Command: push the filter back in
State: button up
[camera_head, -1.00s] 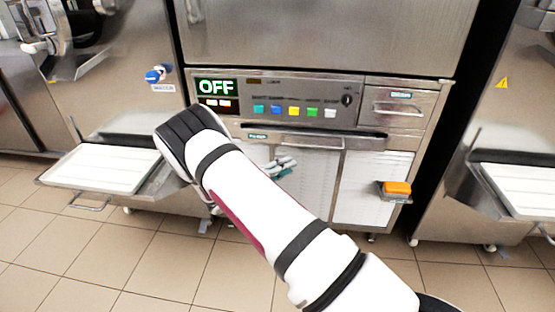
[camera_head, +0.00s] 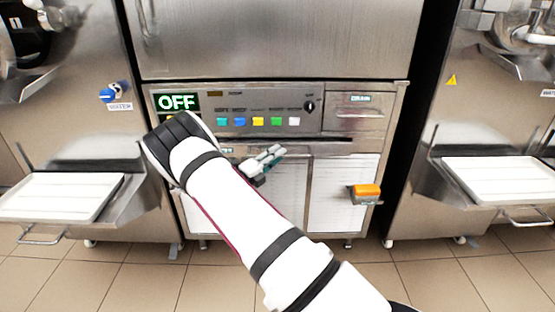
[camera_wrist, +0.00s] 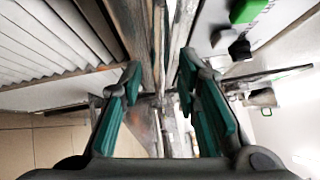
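No part is plainly readable as the filter. A flat metal strip with a dark slot (camera_head: 300,137) runs below the control panel, and a small label (camera_head: 227,150) under it is partly hidden by my arm. White slatted panels (camera_head: 340,190) fill the machine's lower front; slats also show at the left of the wrist view (camera_wrist: 45,45). My gripper (camera_head: 266,160) is in front of the upper edge of these panels, just below the strip. In the wrist view my gripper (camera_wrist: 162,95) is open, its green-padded fingers apart on either side of narrow metal edges. I cannot tell whether it touches them.
The control panel (camera_head: 250,108) has an OFF display and coloured buttons. A DRAIN drawer (camera_head: 358,113) is at its right. An orange block (camera_head: 367,191) sticks out at lower right. White trays stand left (camera_head: 60,197) and right (camera_head: 500,180). The floor in front is clear.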

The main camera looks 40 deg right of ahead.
jog(key=shift+w+d, duration=0.1)
jog(key=shift+d, duration=0.4)
grip_shut()
jog(key=shift+w, duration=0.1)
jog(key=w+d, duration=0.1)
jog(key=w, duration=0.1)
jog(key=shift+w+d+r, duration=0.15)
jog(key=shift+w+d, duration=0.15)
jog(key=shift+d, duration=0.05)
grip_release()
jog(key=shift+d, duration=0.1)
